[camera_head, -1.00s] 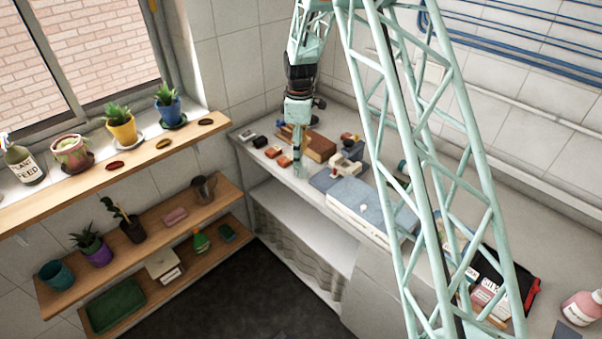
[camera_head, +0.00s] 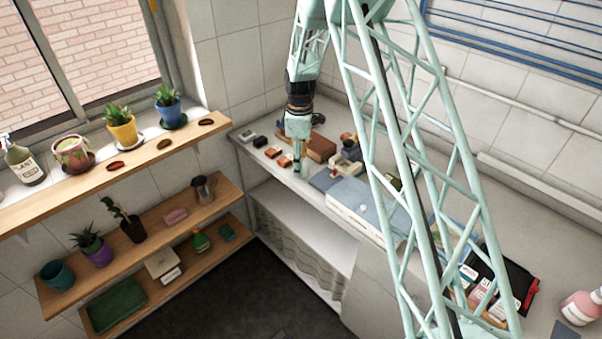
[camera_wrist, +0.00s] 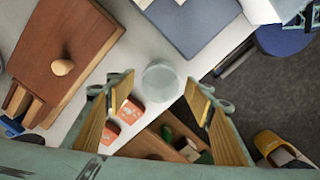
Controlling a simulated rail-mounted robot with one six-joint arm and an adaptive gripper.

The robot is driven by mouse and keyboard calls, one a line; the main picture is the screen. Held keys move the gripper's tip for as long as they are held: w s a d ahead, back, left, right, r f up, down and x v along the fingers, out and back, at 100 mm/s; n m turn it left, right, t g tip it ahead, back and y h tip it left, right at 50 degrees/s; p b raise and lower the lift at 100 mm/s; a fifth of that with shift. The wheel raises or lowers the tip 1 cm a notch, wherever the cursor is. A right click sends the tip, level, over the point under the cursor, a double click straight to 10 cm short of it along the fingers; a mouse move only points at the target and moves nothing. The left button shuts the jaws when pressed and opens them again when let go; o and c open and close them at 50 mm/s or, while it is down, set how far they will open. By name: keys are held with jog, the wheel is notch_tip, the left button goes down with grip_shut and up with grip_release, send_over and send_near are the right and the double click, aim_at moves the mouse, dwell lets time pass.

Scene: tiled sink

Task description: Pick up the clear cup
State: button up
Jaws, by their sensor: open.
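The clear cup (camera_wrist: 161,82) is a pale, see-through round shape in the middle of the wrist view, seen from above on the light counter. My gripper (camera_wrist: 160,97) is open, with one yellow-padded finger on each side of the view. The cup shows between and just beyond the fingertips, and nothing is held. In the head view my gripper (camera_head: 299,165) points down over the counter's front edge at the far end. I cannot make out the cup there; it may be hidden by the gripper.
A brown wooden box (camera_wrist: 75,45) with a knob lies left of the cup. A blue-grey flat pad (camera_wrist: 180,30) lies above it, and red blocks (camera_wrist: 130,110) lie below near the left finger. Wooden shelves (camera_head: 150,238) with plants stand left of the counter.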

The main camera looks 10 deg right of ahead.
dwell(0.3)
jog(key=c, duration=0.9)
jog(key=shift+r, duration=0.1)
jog(key=shift+c, duration=0.2)
notch_tip(320, 180, up, 10)
dwell(0.7)
